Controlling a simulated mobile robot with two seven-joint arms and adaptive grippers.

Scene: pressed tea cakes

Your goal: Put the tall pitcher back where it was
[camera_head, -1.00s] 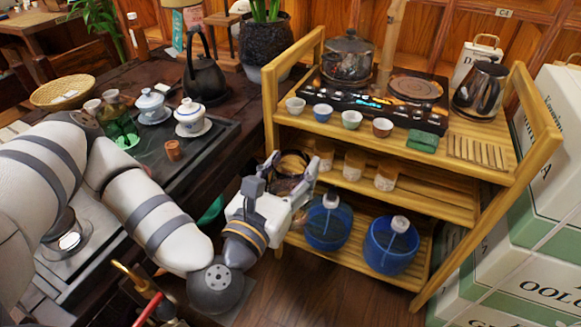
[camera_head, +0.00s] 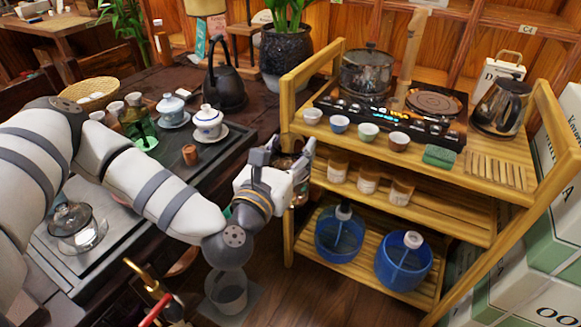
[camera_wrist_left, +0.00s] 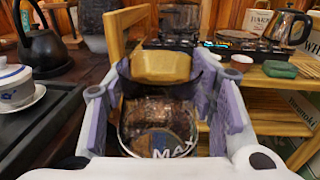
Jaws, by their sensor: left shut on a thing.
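The tall pitcher is a clear glass vessel with a golden top and "MAX" lettering; its body (camera_wrist_left: 160,125) sits between the fingers in the left wrist view. My left gripper (camera_head: 290,152) is shut on it. In the head view the fingers hide most of the pitcher (camera_head: 292,146). It is held beside the left end of the wooden cart (camera_head: 318,176), between the cart and the dark tea table (camera_head: 262,118). Whether it touches the cart cannot be told. My right gripper is out of view.
Blue water containers (camera_head: 403,262) stand below.

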